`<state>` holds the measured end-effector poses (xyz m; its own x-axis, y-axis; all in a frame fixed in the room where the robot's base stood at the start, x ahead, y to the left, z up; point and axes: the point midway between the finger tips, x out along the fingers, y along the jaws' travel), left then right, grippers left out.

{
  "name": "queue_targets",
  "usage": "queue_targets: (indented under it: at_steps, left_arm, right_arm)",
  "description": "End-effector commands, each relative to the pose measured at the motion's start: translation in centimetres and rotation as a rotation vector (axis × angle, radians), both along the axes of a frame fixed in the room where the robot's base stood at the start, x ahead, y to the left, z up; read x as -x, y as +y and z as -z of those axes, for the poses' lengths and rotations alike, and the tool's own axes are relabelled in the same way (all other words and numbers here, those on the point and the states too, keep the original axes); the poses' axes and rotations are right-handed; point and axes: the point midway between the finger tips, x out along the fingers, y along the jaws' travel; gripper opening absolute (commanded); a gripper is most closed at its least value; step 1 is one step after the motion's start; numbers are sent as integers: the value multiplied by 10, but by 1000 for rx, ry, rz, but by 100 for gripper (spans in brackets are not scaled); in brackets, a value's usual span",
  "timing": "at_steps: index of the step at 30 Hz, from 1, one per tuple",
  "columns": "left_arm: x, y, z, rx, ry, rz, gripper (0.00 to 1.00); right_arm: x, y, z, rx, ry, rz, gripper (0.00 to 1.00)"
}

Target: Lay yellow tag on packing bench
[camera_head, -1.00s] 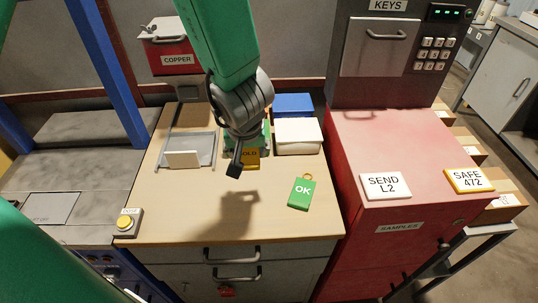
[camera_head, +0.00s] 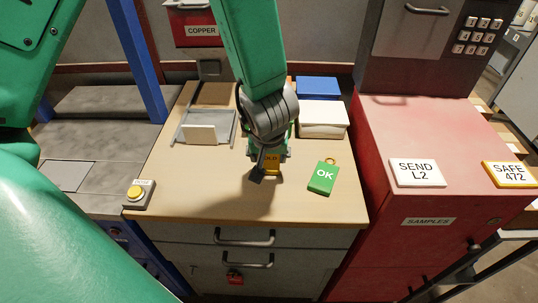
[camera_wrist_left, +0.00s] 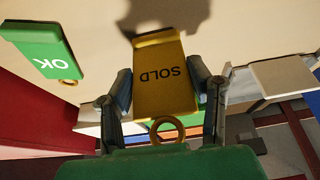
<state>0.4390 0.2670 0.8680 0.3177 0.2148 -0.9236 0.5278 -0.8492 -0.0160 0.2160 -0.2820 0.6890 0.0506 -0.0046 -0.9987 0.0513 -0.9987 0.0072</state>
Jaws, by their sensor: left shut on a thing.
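My left gripper (camera_head: 264,174) is shut on the yellow SOLD tag (camera_head: 272,164), over the middle of the wooden-topped packing bench (camera_head: 205,195). In the left wrist view the tag (camera_wrist_left: 163,90) sits between the two fingers, its ring toward the palm and its lettering upside down. A shadow lies on the bench close by, so the tag looks low over the top; whether it touches cannot be told. A green OK tag (camera_head: 322,177) lies on the bench to the right. My right gripper is not in view.
A grey tray with a pale card (camera_head: 200,134) stands at the back left, white (camera_head: 323,118) and blue (camera_head: 318,88) boxes at the back right. The bench front is clear.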

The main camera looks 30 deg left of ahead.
Motion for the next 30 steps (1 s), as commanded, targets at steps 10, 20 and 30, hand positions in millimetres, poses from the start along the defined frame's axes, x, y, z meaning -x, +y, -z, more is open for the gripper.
queue_targets:
  at_steps: [10,20,30]
  left_arm:
    - [0,0,2,0,0,0,67]
    - [7,-5,-25,-1,0,2,67]
    - [29,-20,-93,-2,-1,1,67]
  right_arm:
    - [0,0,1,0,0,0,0]
    - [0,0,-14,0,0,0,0]
    - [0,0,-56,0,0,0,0]
